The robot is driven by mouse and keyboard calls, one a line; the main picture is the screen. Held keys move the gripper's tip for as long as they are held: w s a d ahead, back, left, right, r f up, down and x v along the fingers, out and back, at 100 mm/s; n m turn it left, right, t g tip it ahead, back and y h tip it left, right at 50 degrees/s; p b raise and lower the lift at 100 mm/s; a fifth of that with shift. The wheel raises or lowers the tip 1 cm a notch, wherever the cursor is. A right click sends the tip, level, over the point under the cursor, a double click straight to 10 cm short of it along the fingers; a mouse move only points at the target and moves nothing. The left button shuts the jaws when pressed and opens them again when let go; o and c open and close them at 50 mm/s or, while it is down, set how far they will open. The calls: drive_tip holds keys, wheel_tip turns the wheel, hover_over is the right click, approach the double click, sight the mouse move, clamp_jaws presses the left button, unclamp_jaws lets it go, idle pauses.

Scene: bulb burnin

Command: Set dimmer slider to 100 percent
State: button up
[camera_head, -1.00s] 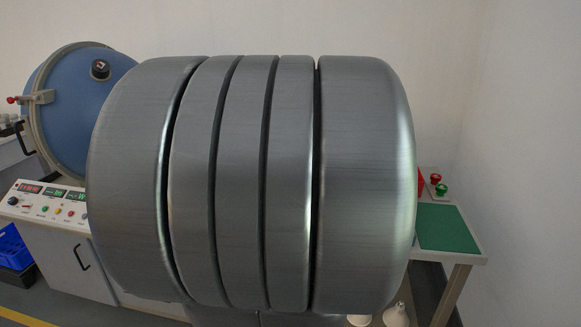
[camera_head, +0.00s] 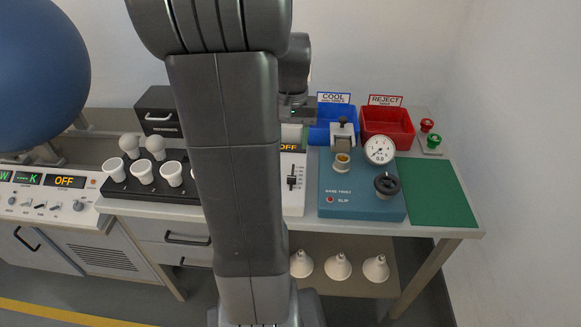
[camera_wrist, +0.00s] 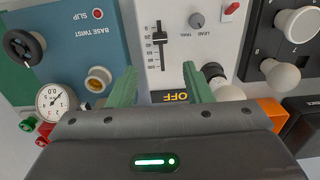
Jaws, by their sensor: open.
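The dimmer slider knob (camera_head: 291,181) is a small black block on a vertical slot in a white panel (camera_head: 294,205), below an amber OFF display (camera_head: 288,147). In the wrist view, turned about, the knob (camera_wrist: 159,38) sits on the slot toward the end away from the OFF display (camera_wrist: 170,97). My arm covers part of the panel's left in the head view.
A blue base twist tester (camera_head: 360,190) with gauge and black knob stands right of the panel. White bulb cups stand in a black rack (camera_head: 150,185) at left. Blue (camera_head: 325,125) and red (camera_head: 385,130) bins are behind. A green mat (camera_head: 438,190) is clear.

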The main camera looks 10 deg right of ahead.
sight(292, 177)
wheel_tip(292, 177, down, 12)
drive_tip(key=shift+f+b, duration=0.1)
drive_tip(key=shift+b, duration=0.2)
clamp_jaws()
